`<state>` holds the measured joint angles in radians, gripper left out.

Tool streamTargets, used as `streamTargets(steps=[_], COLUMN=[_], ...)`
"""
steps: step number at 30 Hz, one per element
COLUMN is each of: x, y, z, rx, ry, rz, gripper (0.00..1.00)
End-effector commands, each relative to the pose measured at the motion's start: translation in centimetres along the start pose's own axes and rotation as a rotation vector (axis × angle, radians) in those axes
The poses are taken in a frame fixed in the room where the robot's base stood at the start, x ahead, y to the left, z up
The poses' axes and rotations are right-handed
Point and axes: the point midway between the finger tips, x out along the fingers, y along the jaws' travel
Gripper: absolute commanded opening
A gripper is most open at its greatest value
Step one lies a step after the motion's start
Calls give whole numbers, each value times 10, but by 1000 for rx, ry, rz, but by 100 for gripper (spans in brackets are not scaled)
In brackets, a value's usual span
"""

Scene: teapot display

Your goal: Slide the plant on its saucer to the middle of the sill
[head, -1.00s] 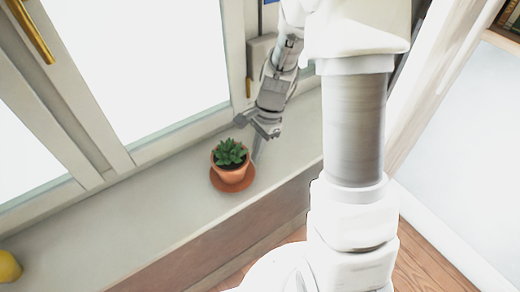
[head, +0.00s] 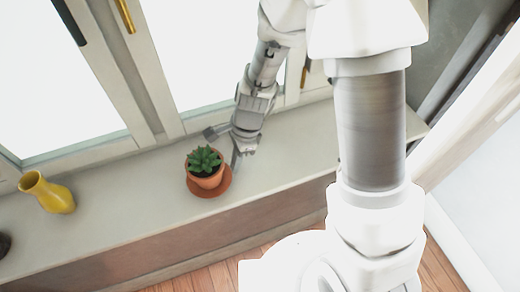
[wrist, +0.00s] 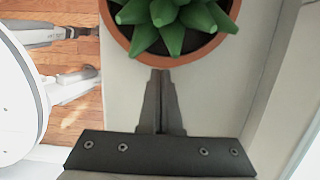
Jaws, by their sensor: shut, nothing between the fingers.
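A small green succulent (head: 204,159) stands upright in a terracotta pot (head: 207,181) on a terracotta saucer (head: 213,192). The saucer sits on the pale window sill (head: 290,150). My gripper (head: 236,163) is shut and empty, low over the sill just right of the pot and saucer. In the wrist view the closed fingertips (wrist: 161,71) are at the terracotta rim below the succulent (wrist: 172,15). I cannot tell whether they touch it.
A yellow vase (head: 50,193) stands on the sill to the left, with a dark object (head: 4,243) at the left picture edge. Bare sill lies between vase and plant. The window frame (head: 115,75) is behind; the sill's front edge drops to a wooden floor (head: 200,275).

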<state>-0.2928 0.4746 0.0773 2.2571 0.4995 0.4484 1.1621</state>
Motion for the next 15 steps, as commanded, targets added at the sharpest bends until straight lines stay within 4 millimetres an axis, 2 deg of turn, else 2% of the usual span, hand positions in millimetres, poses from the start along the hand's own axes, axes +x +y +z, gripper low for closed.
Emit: streamTargets(steps=[1, 3, 9, 15], x=[1, 4, 14, 21], y=[1, 1, 1, 1], z=[14, 30, 69, 87], rx=[-7, -6, -5, -2], ry=[0, -1, 0, 0], rz=[4, 5, 3, 1], gripper=[0, 0, 0, 0])
